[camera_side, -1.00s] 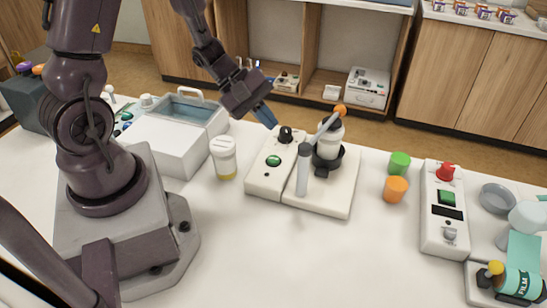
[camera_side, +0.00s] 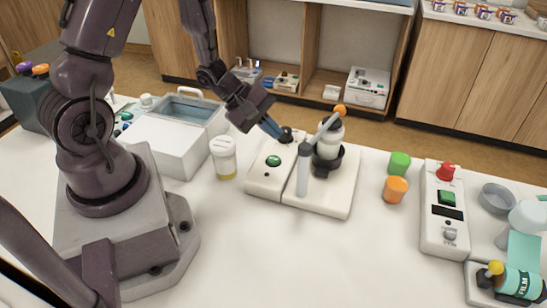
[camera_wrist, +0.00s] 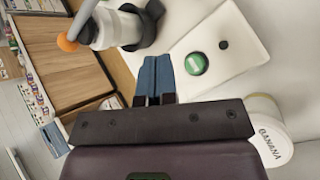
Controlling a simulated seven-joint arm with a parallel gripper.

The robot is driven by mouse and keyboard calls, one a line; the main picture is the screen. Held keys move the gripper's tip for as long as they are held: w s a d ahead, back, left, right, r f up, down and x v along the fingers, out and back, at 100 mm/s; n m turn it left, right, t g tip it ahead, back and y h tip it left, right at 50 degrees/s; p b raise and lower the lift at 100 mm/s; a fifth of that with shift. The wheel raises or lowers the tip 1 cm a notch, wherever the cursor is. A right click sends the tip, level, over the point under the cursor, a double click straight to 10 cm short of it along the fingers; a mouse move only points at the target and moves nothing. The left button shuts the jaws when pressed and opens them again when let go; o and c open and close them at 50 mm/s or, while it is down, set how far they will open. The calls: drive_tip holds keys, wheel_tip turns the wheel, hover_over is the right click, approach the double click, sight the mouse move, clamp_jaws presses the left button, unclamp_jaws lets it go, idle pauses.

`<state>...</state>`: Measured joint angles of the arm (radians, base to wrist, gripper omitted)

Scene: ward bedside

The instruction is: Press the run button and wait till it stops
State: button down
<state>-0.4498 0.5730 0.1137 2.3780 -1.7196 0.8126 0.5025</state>
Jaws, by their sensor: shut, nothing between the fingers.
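A white machine (camera_side: 325,200) stands mid-table, with a bottle (camera_side: 329,140) in a black holder and a grey lever with an orange ball (camera_side: 340,109).
A white-lidded jar (camera_side: 224,158), labelled BANANA in the wrist view (camera_wrist: 268,130), stands left of the machine. Green (camera_side: 399,163) and orange (camera_side: 395,189) cups stand right of it. Another white device (camera_side: 445,225) with a red knob and green part is further right. The front table is clear.

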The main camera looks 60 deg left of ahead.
sight(272, 159)
drive_tip(key=shift+f, duration=2.35)
drive_tip(key=shift+f, duration=0.15)
drive_tip(key=shift+f, duration=0.25)
